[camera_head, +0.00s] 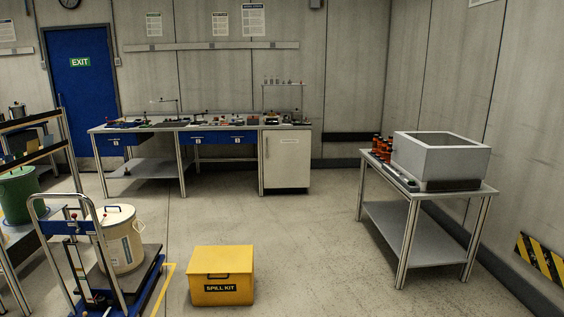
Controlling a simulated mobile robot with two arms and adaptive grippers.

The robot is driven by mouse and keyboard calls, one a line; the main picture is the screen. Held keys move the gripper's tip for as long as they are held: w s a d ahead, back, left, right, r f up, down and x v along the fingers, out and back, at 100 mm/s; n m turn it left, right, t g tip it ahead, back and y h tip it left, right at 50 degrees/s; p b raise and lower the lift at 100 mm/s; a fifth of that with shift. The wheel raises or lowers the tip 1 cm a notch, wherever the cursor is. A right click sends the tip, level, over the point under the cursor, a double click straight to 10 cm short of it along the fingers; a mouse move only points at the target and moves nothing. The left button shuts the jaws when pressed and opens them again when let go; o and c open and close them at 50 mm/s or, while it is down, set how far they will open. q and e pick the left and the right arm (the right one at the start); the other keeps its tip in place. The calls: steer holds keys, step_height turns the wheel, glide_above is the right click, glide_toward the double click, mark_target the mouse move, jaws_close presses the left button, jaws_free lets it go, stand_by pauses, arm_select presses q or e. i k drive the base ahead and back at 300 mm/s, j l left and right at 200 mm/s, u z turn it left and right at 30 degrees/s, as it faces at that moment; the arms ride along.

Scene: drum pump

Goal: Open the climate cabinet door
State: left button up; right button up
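No cabinet with a readable climate label shows. A small cabinet with a closed off-white door (287,163) stands under the right end of the back workbench. A small label on this door is too small to read, so I cannot tell whether it is the climate cabinet. Neither of my grippers shows in the head view.
A yellow spill kit box (222,276) sits on the floor in front. A blue trolley (140,290) with a cream drum (121,243) stands at the left. A table (450,195) at the right holds a grey open box (440,158). The middle floor is clear.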

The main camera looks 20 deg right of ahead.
mark_target(287, 153)
steer(key=i+l+z, duration=0.25)
steer(key=i, duration=0.15)
steer(key=i+l+z, duration=0.5)
steer(key=i, duration=0.8)
steer(key=i+z, duration=0.25)
steer(key=i, duration=0.85)
steer(key=i+j, duration=0.1)
steer(key=i, duration=2.35)
